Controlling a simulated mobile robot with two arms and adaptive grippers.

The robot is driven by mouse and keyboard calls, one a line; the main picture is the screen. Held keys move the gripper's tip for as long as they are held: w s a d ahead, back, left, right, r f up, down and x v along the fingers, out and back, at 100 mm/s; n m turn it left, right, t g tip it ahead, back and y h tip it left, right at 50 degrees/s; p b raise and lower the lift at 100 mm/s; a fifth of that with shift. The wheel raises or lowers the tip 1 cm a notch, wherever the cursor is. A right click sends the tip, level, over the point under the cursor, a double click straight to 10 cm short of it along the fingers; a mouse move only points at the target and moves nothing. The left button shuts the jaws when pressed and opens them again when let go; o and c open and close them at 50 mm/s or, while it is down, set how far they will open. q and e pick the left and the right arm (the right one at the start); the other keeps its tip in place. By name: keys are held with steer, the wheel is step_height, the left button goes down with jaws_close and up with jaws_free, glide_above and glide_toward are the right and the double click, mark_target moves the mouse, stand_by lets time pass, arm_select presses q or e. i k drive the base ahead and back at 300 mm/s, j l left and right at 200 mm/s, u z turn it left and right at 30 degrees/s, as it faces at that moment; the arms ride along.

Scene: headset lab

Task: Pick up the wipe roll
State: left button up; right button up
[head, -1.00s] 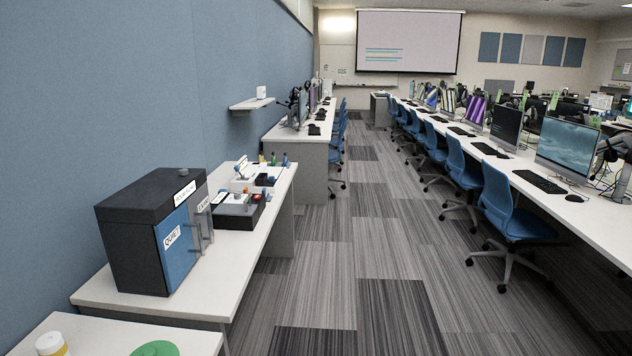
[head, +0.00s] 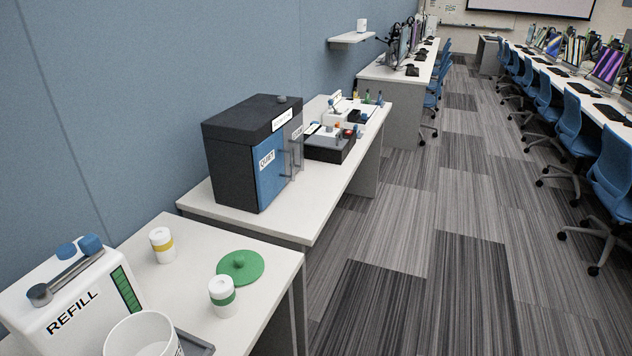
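Two small white rolls stand upright on the near white table (head: 190,270). One roll has a yellow band (head: 162,246) and is toward the back left. The other roll has a green band (head: 223,297) and is nearer, beside a round green lid with a knob (head: 240,268). I cannot tell which of the two is meant by the wipe roll. A larger open white canister (head: 142,332) stands at the bottom edge and is partly cut off. Neither of my grippers is in view.
A white box marked REFILL (head: 70,305) stands at the near left. A grey tray (head: 196,343) shows behind the canister. A black and blue cabinet marked QUIET (head: 250,155) is on the farther bench. Carpeted floor (head: 400,240) is open to the right.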

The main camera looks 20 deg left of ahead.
mark_target(223, 291)
steer(key=u, duration=1.15)
steer(key=l+u, duration=0.3)
steer(key=l, duration=0.4)
